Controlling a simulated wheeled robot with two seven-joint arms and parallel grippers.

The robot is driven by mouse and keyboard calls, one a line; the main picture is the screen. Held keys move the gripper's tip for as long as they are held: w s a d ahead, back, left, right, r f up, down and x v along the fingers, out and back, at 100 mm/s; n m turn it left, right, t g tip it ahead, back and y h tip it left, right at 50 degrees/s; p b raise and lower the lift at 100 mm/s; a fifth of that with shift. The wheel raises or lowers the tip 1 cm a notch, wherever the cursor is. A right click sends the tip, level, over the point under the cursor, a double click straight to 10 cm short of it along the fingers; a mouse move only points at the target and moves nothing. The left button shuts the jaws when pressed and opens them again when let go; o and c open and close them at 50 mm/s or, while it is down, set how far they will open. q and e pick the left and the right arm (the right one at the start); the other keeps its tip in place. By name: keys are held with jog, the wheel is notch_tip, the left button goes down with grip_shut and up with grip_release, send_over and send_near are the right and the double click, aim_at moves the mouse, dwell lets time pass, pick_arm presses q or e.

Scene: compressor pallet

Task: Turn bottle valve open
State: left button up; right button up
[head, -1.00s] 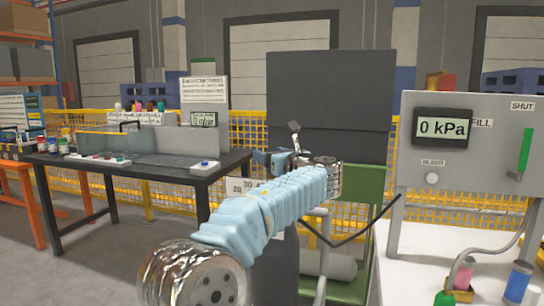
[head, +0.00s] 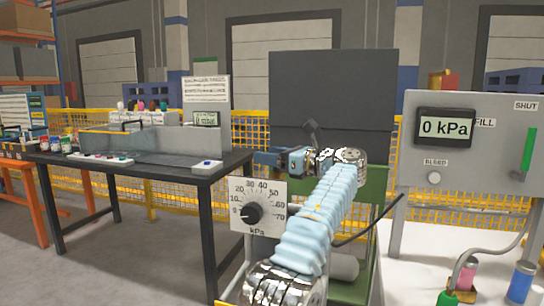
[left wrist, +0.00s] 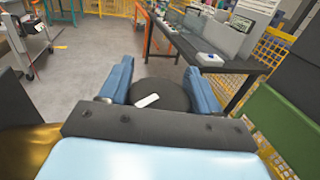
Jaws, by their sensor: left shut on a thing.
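My left gripper (head: 266,158) is in the middle of the head view, at the end of my blue-sleeved arm, with its fingers pointing left. In the left wrist view my left gripper (left wrist: 159,76) has its two blue fingers on either side of a dark round knob (left wrist: 172,90) with a white mark on top. It is shut on this knob. The knob is hidden in the head view, and I cannot tell for certain that it is the bottle valve. A dial panel (head: 279,190) marked in kPa, with a black pointer knob (head: 252,213), shows just below the gripper. My right gripper is not in view.
A grey control box (head: 471,176) at the right reads 0 kPa, with a green handle (head: 528,153) near SHUT. A green frame (head: 376,185) with a dark panel (head: 330,100) stands behind my arm. A black table (head: 150,176) is at the left.

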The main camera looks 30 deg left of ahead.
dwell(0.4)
pick_arm(q)
jog(key=o, duration=1)
jog(key=shift+c, duration=0.2)
